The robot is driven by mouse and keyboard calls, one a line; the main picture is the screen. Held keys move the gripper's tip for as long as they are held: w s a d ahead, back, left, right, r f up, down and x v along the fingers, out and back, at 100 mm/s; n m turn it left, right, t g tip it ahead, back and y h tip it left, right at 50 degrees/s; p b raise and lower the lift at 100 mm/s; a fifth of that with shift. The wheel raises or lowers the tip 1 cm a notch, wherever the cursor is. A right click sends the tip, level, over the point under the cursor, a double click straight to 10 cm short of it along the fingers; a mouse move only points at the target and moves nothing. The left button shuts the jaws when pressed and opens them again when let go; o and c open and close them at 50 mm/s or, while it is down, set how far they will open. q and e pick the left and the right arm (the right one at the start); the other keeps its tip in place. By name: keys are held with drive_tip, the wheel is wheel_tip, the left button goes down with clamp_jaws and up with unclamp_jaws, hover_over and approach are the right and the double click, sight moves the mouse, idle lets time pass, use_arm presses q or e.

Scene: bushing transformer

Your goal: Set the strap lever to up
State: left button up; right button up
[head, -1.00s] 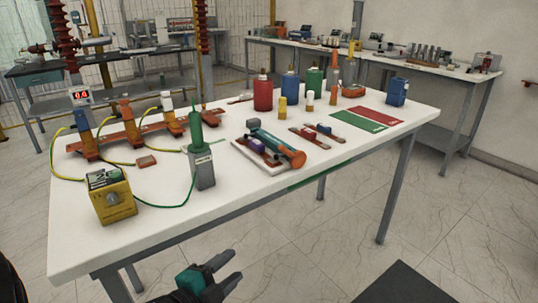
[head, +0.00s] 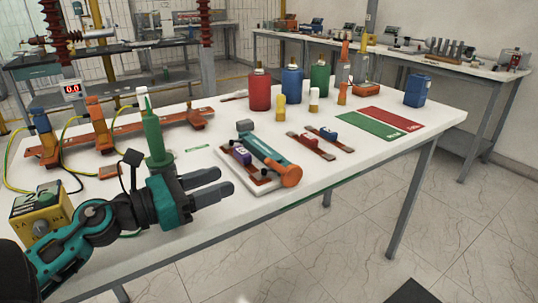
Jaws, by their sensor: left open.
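A teal lever (head: 262,150) with an orange round end (head: 291,175) lies low along a pale base plate (head: 232,184) on the white table. I take it to be the strap lever. Its orange end points toward the table's front edge. A purple block (head: 241,154) and a grey block (head: 245,126) are beside it. My left gripper (head: 228,181) is open and empty, over the table's front part. It is just left of the base plate in the picture, apart from the lever, with its fingers pointing right. My right gripper is not in view.
A green cone-topped device (head: 155,140) stands close behind my left gripper, and a yellow meter (head: 40,212) is at the left. Red (head: 260,91), blue (head: 292,84) and green (head: 319,77) bottles stand behind the lever. Two small straps (head: 322,140) lie to its right.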

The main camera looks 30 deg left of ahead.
sight(272, 163)
use_arm(q)
drive_tip(key=shift+w+d+r, duration=0.1)
drive_tip(key=shift+w+d, duration=0.15)
drive_tip(key=shift+w, duration=0.25)
drive_tip(key=p+x, duration=0.3)
drive_tip(key=x, duration=0.7)
drive_tip(key=shift+r+p, duration=0.15)
drive_tip(key=shift+p, duration=0.25)
drive_tip(key=shift+f+p+x, duration=0.2)
drive_tip(key=shift+p+x, duration=0.1)
drive_tip(key=shift+x, duration=0.6)
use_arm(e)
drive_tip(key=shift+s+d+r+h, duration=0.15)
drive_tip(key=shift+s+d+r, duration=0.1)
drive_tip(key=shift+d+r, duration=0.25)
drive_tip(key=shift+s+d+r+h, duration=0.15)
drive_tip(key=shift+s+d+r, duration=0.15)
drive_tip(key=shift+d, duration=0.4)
use_arm(q)
drive_tip(key=shift+c, duration=0.5)
clamp_jaws()
